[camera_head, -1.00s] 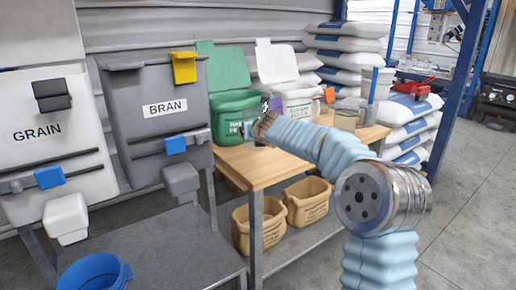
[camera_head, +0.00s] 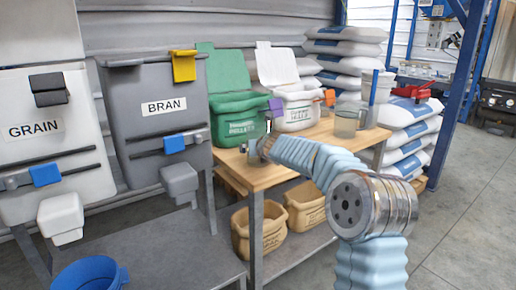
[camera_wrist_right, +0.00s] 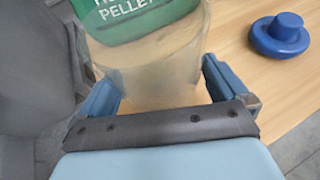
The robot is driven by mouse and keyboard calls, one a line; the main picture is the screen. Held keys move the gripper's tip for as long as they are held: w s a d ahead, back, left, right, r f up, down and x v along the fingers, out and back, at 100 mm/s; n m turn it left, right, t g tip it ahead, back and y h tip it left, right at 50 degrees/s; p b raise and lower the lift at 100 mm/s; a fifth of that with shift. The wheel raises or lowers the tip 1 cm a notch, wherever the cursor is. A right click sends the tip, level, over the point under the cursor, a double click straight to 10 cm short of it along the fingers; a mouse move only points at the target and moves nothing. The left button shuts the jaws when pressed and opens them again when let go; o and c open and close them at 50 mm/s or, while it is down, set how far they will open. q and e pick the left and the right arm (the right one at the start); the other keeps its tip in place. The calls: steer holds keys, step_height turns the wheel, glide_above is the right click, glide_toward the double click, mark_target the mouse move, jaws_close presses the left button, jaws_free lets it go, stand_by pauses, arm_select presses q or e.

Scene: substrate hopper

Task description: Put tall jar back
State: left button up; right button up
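A clear, see-through jar (camera_wrist_right: 150,75) stands between the two blue fingers of my right gripper (camera_wrist_right: 160,90) in the right wrist view. The fingers touch or nearly touch its sides, and the gripper appears shut on it. The jar's base is hidden, so I cannot tell whether it rests on the table. In the head view my right gripper (camera_head: 258,152) is low over the left part of the wooden table (camera_head: 285,175), in front of the green pellets bin (camera_head: 237,118). The jar is mostly hidden there. My left gripper is not in view.
A blue knobbed lid (camera_wrist_right: 279,36) lies on the table beside the jar. Another clear jar (camera_head: 346,122) and a tall container (camera_head: 378,88) stand at the table's right. A white bin (camera_head: 298,112) stands behind. The grey bran bin (camera_head: 150,85) is close on the left.

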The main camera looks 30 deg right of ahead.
steer(key=v, duration=1.2)
steer(key=shift+b, duration=0.35)
steer(key=shift+r, duration=0.1)
